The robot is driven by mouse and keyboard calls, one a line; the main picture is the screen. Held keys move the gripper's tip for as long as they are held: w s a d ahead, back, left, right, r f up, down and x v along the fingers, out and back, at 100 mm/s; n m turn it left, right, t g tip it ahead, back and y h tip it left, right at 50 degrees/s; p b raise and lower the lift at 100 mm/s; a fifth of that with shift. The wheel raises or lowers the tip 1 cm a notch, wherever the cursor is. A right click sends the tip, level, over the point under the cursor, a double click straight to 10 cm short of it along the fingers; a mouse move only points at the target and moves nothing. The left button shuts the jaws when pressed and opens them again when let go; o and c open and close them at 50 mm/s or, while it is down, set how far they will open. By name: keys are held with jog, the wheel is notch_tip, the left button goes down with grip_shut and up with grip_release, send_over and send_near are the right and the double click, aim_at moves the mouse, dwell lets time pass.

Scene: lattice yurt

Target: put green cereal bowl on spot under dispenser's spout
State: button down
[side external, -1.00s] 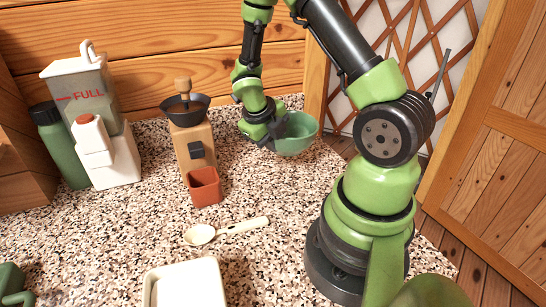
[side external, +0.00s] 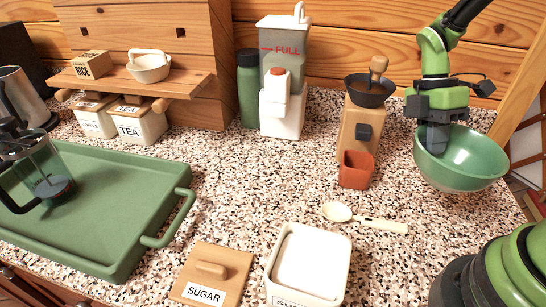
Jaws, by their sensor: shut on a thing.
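The green cereal bowl (side external: 472,165) is at the right of the side external view, near the back of the speckled counter. My gripper (side external: 437,138) is shut on the bowl's left rim, with the finger reaching down over the wall. The bowl looks upright and empty; I cannot tell whether it touches the counter. The dispenser (side external: 283,60), marked FULL, stands at the back centre, with a white base (side external: 282,113) and a white spout part with an orange-red button (side external: 277,85) at its front. The spot under the spout is hard to make out.
A wooden grinder (side external: 362,120) with a terracotta cup (side external: 356,170) stands between bowl and dispenser. A green bottle (side external: 249,90) is left of the dispenser. A spoon (side external: 375,223), white tub (side external: 308,265), SUGAR lid (side external: 212,275) and green tray (side external: 110,215) lie nearer. Counter before the dispenser is clear.

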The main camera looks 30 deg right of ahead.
jog(key=w+a+r+m+t, duration=0.1)
jog(key=w+a+m+t, duration=0.3)
jog(key=w+a+m, duration=0.75)
jog(key=w+a+r+m+t, duration=0.2)
jog(key=w+a+m+t, duration=0.5)
jog(key=m, duration=1)
jog(key=f, duration=0.4)
jog(key=s+a+f+g, duration=0.1)
jog(key=f, duration=0.4)
jog(key=f+g, duration=0.1)
jog(key=f, duration=0.3)
jog(key=shift+s+a+f+y, duration=0.25)
jog(key=shift+s+a+y, duration=0.05)
jog(key=shift+a, duration=0.1)
jog(key=w+d, duration=0.5)
jog(key=shift+w+d, duration=0.2)
jog(key=shift+w+d+f, duration=0.15)
jog(key=shift+f, duration=0.5)
